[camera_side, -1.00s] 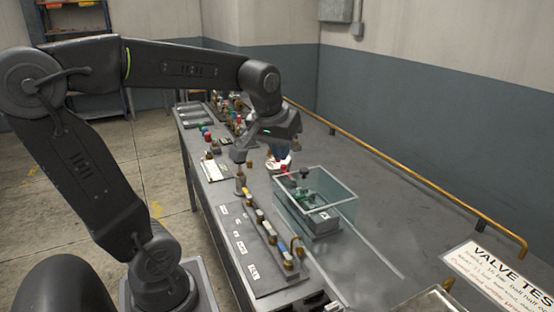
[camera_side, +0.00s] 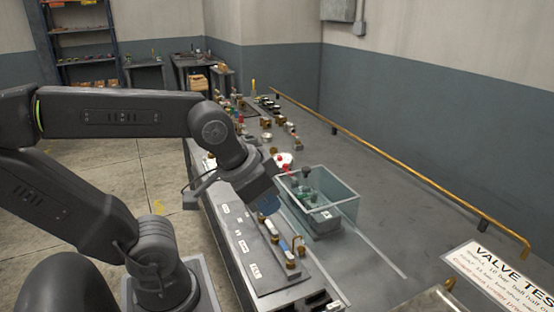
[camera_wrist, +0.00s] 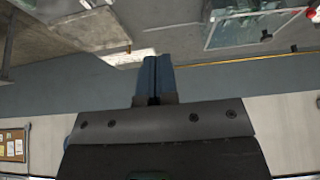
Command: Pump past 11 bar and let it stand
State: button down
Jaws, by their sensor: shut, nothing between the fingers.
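A clear-walled tank (camera_side: 345,207) stands on the bench, with a green valve fitting (camera_side: 305,193) inside. A small red part (camera_side: 286,168) shows at its far left corner, beside a white round piece (camera_side: 284,159) that may be a gauge; no reading is legible. My gripper (camera_side: 268,205) is shut and empty, angled down just left of the tank, over the far part of a grey panel (camera_side: 265,282). Its blue fingers (camera_wrist: 154,72) are together in the wrist view, where the tank (camera_wrist: 235,32) shows at upper right. I cannot pick out a pump handle.
The panel carries white labels and several small brass and coloured fittings (camera_side: 285,246). More fittings crowd the far bench. A yellow rail (camera_side: 400,177) runs along the back edge. A VALVE TEST sign (camera_side: 490,275) is at right. The bench right of the tank is mostly clear.

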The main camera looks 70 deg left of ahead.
jog(key=w+a+r+n+g+y, duration=0.1)
jog(key=w+a+r+n, duration=0.1)
jog(key=w+a+n, duration=0.5)
jog(key=w+a+r+n+g+y, duration=0.2)
jog(key=w+a+r+n, duration=0.15)
jog(key=a, duration=0.85)
jog(key=a+f+n+g, duration=0.1)
jog(key=a+n, duration=0.2)
jog(key=a, duration=0.7)
jog(key=s+a+f+n+g, duration=0.1)
jog(key=a+n, duration=0.3)
jog(key=a, duration=0.7)
jog(key=shift+s+f+g, duration=0.3)
jog(key=shift+f, duration=0.05)
jog(key=shift+f+n, duration=0.1)
jog(key=shift+n, duration=0.15)
jog(key=x, duration=1.2)
jog(key=shift+d+f, duration=0.15)
jog(key=shift+f, duration=0.75)
jog(key=shift+f, duration=0.1)
